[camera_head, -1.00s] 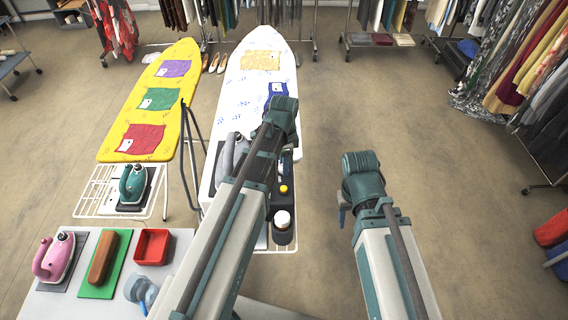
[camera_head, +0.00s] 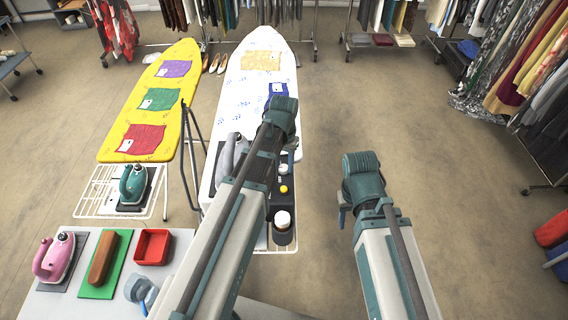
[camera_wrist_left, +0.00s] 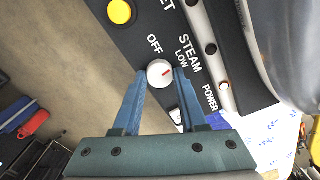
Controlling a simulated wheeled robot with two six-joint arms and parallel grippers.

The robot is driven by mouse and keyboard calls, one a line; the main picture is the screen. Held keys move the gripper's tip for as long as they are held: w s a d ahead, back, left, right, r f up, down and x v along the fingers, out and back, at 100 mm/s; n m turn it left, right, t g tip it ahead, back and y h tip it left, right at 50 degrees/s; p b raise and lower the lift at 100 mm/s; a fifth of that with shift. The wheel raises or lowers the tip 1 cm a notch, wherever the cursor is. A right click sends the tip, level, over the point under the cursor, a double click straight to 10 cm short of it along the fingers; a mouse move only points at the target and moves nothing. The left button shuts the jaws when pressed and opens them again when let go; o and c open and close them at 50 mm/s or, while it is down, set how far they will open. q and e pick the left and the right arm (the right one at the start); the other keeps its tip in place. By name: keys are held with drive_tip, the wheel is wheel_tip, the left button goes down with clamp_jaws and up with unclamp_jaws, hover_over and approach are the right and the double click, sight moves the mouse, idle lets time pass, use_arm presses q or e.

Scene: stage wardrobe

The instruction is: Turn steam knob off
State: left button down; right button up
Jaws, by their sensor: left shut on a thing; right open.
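The steam knob (camera_wrist_left: 160,74) is a small round white dial with a red mark, on a dark control panel (camera_wrist_left: 215,15) in the left wrist view. OFF is printed above it and LOW to its upper right; the red mark points right and slightly up, toward the LOW side. My left gripper (camera_wrist_left: 160,72) has its blue fingers on either side of the knob, shut on it. My right gripper (camera_head: 342,214) is open and empty, over bare floor.
A yellow button (camera_wrist_left: 120,12) sits beside the knob. A yellow board (camera_head: 170,85) is further left. Floor right of the white board is clear.

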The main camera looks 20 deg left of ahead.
sight(283, 167)
use_arm(q)
drive_tip(key=n, duration=0.6)
drive_tip(key=shift+n, duration=0.3)
drive_tip(key=n, duration=0.5)
drive_tip(key=shift+a, duration=0.1)
drive_tip(key=shift+n, duration=0.4)
drive_tip(key=shift+c, duration=2.2)
unclamp_jaws()
drive_tip(key=shift+r, duration=0.1)
wheel_tip(283, 167, up, 14)
drive_tip(key=p, duration=1.3)
drive_tip(key=shift+f+p, duration=0.2)
drive_tip(key=shift+p, duration=0.2)
